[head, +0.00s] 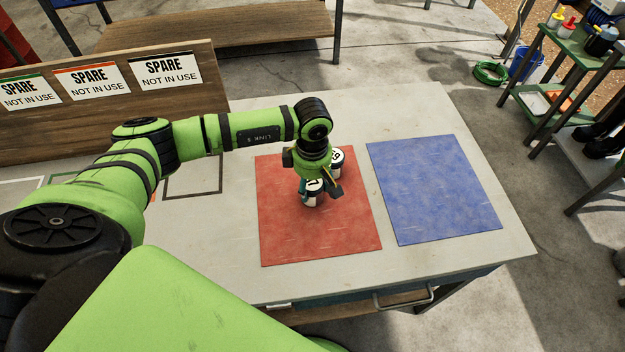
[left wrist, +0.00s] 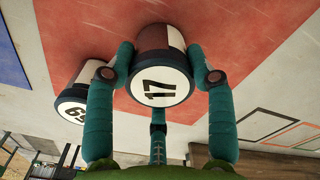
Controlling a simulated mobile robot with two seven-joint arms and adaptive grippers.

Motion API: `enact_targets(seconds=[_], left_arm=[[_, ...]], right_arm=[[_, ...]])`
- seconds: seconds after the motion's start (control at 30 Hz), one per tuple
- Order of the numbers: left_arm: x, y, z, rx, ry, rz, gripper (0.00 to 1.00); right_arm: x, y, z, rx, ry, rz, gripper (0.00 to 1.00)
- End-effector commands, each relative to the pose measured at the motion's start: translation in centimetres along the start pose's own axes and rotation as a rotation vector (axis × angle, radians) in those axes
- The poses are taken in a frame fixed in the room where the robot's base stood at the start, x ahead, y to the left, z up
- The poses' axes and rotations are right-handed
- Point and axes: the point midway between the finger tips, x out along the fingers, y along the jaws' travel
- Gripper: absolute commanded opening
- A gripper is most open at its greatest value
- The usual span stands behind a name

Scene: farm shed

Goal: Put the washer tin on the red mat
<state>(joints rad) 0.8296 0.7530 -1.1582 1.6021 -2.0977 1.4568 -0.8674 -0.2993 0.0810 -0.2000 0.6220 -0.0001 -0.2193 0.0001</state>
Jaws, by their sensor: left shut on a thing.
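A tin marked 17 (head: 313,198), dark, white and brown-red with a white lid, is over the front middle of the red mat (head: 285,235). My left gripper (head: 320,187) is shut on it. My right gripper is out of view.
A blue mat (head: 435,190) lies empty to the right on the pale table (head: 500,225). A board with several "SPARE NOT IN USE" signs (head: 165,70) stands at the back left. Outlined rectangles (head: 195,177) mark the table's left. A green shelf (head: 570,60) stands far right.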

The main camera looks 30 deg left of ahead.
Motion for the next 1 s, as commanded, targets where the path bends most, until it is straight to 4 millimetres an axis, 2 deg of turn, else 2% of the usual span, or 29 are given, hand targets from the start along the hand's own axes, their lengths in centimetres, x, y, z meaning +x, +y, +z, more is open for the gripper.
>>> enact_targets(seconds=[0.3, 0.33, 0.37, 0.67, 0.8, 0.83, 1.0], left_arm=[[0.5, 0.0, 0.0, 0.0, -0.001, 0.0, 0.18], [0.3, 0.0, 0.0, 0.0, -0.001, 0.0, 0.67], [0.3, 0.0, 0.0, 0.0, -0.001, 0.0, 0.78], [0.3, 0.0, 0.0, 0.0, -0.001, 0.0, 0.78], [-0.3, 0.0, 0.0, 0.0, -0.001, 0.0, 0.78], [-0.4, 0.1, 0.0, 0.0, -0.001, 0.002, 0.78], [-3.1, 0.2, 0.0, 0.001, -0.002, 0.008, 0.78]], right_arm=[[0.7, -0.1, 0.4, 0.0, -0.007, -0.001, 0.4], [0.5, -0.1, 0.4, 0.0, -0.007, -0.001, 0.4], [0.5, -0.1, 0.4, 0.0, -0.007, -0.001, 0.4], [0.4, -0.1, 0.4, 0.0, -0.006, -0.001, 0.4], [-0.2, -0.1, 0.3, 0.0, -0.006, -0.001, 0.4], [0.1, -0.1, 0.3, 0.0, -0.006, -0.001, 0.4], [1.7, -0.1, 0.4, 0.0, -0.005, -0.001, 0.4]])
